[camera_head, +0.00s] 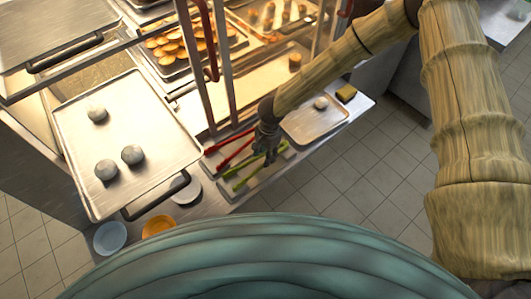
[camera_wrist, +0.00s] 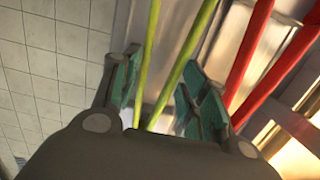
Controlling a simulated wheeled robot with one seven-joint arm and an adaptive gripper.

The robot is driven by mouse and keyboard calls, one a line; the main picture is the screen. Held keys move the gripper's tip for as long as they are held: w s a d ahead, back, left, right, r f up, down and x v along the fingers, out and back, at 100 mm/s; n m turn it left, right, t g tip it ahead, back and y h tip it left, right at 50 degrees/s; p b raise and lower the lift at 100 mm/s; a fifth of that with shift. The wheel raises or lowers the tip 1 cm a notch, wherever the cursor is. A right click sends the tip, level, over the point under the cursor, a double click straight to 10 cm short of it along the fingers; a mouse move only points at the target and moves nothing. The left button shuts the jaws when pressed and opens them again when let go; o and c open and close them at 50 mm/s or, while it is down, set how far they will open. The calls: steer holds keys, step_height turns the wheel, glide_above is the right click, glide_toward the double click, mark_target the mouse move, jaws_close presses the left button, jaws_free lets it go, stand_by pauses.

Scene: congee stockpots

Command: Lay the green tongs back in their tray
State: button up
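The green tongs (camera_head: 250,175) show beside a narrow grey tray (camera_head: 262,184) on the steel counter in the head view; whether they rest in it or just over it I cannot tell. Red tongs (camera_head: 233,150) lie to their left. My gripper (camera_head: 268,146) points down at the green tongs. In the wrist view, both green arms of the tongs (camera_wrist: 178,72) run between the teal fingers of my gripper (camera_wrist: 162,78). The fingers stand apart, with gaps beside the tongs. The red tongs (camera_wrist: 250,55) lie to the right, outside the fingers. The tongs' near part is hidden behind my gripper.
A small tray (camera_head: 300,128) with a ball and a yellow sponge (camera_head: 346,92) stand to the right. A large tray (camera_head: 150,165) with grey balls is at left, above white (camera_head: 187,190), blue (camera_head: 110,237) and orange (camera_head: 158,226) dishes. Case uprights (camera_head: 227,70) rise behind my gripper.

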steer(key=o, duration=0.6)
steer(key=r, duration=0.8)
steer(key=w+d+r, duration=0.1)
steer(key=r, duration=0.3)
steer(key=shift+d, duration=0.1)
